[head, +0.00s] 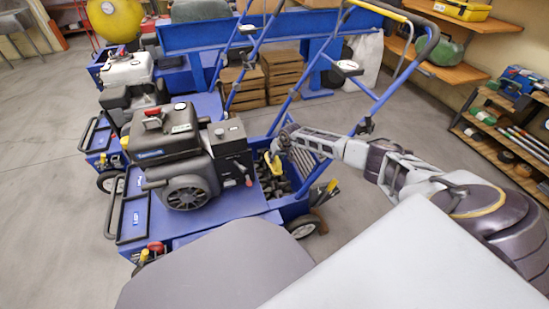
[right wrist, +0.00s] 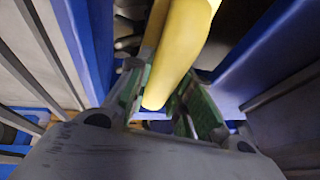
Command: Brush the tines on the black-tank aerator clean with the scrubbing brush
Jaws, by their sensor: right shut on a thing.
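The black-tank aerator (head: 170,135) stands in front of me, with a black fuel tank and engine on a blue deck. Its dark tines (head: 268,182) show in the open blue bay at its rear. My right gripper (head: 277,158) is over this bay, shut on the yellow handle of the scrubbing brush (head: 272,163). In the right wrist view the yellow handle (right wrist: 178,50) runs between the green-padded fingers (right wrist: 160,100), with blue bay walls on both sides. The bristles are hidden, so I cannot tell whether they touch the tines. My left gripper is not in view.
A white-tank aerator (head: 128,70) stands behind the black-tank one. The blue handlebars (head: 365,90) rise close to my right arm. Wooden crates (head: 280,72) stand at the back, and shelves (head: 500,140) line the right wall. The floor at left (head: 40,150) is clear.

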